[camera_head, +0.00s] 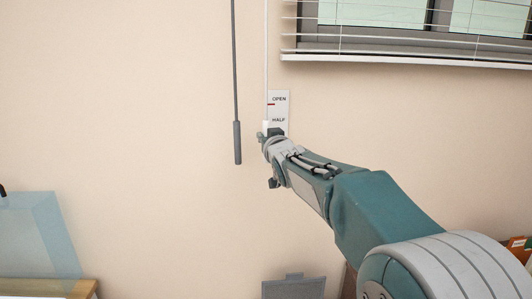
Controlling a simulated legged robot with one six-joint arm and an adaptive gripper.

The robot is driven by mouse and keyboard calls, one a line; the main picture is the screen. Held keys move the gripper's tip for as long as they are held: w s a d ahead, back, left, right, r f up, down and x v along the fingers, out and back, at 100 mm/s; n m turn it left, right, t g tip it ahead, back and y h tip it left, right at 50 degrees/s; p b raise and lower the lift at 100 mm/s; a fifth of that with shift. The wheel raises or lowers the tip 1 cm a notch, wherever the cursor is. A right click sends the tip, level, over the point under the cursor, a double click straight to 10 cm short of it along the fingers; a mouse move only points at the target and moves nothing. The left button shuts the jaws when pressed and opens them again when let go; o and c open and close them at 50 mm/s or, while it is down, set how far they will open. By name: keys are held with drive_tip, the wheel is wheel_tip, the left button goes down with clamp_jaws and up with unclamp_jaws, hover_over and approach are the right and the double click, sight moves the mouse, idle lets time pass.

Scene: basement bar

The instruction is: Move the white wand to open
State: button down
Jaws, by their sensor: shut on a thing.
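The white wand (266,60) hangs straight down in front of the beige wall, left of the window blind. A white label card (281,103) behind it reads OPEN at the top, beside a red mark, and HALF below. My gripper (267,132) is shut on the lower end of the white wand, at about the height of the word HALF. My wrist hides the lower part of the card and the wand's bottom tip. A separate grey wand (237,140) with a thicker handle hangs just left, apart from my gripper.
The window with white blinds (400,58) is at the upper right. A translucent blue box (38,235) stands on a wooden surface (48,288) at the lower left. A grey object (293,289) is low below my arm. The wall at left is clear.

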drive_tip(key=shift+r, duration=0.35)
drive_tip(key=c, duration=0.7)
unclamp_jaws()
drive_tip(key=shift+c, duration=0.2)
drive_tip(key=shift+o, duration=1)
drive_tip(key=shift+f, duration=0.1)
drive_tip(key=s+d, duration=0.2)
drive_tip(key=s, duration=0.9)
drive_tip(key=shift+s, duration=0.3)
drive_tip(key=shift+f, duration=0.1)
drive_tip(key=s+d+f+g+h, duration=0.1)
drive_tip(key=s+f+g, duration=0.3)
drive_tip(key=s, duration=0.6)
drive_tip(key=s+d+f+m+g+h, duration=0.1)
drive_tip(key=s+d+f+g, duration=0.2)
drive_tip(key=s+f, duration=0.6)
drive_tip(key=s+d+f+m+g+h, duration=0.1)
drive_tip(key=s+d+f+g, duration=0.2)
drive_tip(key=s, duration=0.9)
wheel_tip(320, 180, down, 4)
drive_tip(key=shift+s+r+g, duration=0.15)
drive_tip(key=shift+r+g, duration=0.1)
drive_tip(key=shift+g, duration=0.75)
